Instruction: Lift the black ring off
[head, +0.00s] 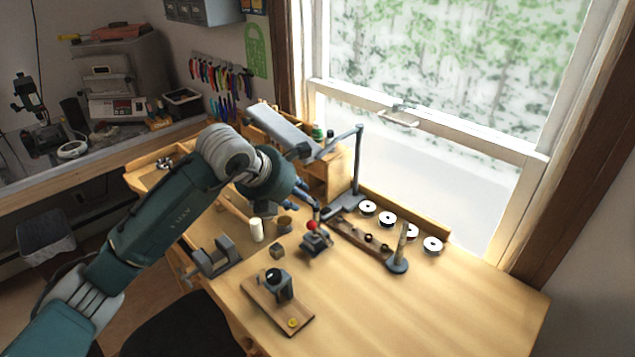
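A small black ring-like part (272,276) sits at the top of a dark stand (284,288) on a wooden board (258,299), near the front of the workbench. A yellow disc (293,322) lies at the board's near end. My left arm comes in from the left and reaches over the back of the bench. My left gripper (309,198) is partly hidden by its wrist, well behind and above the ring and apart from it. Its finger gap is too small to read. My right gripper is out of view.
A red-topped device (313,238), a white cylinder (256,230) and a small cube (277,251) stand behind the board. A vise (214,258) is at the left edge. A lamp post (358,165) and white discs (433,245) line the window side. The right bench is clear.

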